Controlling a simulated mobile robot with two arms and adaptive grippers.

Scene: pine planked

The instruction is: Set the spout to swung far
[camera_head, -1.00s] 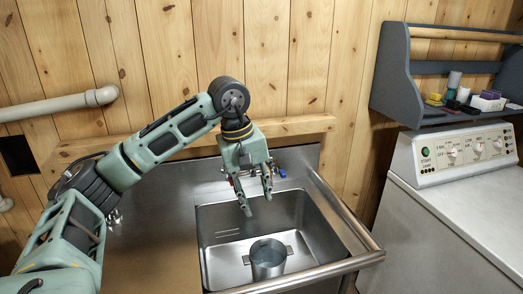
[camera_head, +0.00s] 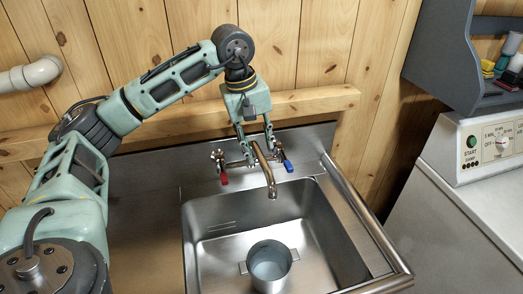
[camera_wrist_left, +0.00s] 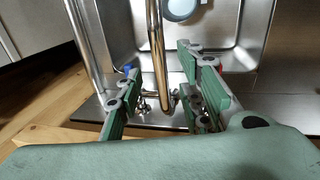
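The metal spout (camera_head: 266,173) of the wall-side tap reaches forward over the sink (camera_head: 203,224) and points slightly right in the head view. Its tap has a red handle (camera_head: 223,178) on the left and a blue handle (camera_head: 287,164) on the right. My left gripper (camera_head: 259,152) is open, pointing down at the spout's rear part. In the left wrist view the spout (camera_wrist_left: 157,50) runs between the spread fingers, with visible gaps on both sides. My right gripper is in neither view.
A metal pot (camera_head: 269,268) with two side handles stands in the sink. A wooden rail (camera_head: 180,128) runs along the plank wall behind the tap. A metal bar (camera_head: 365,220) edges the sink on the right, beside a white machine (camera_head: 450,215).

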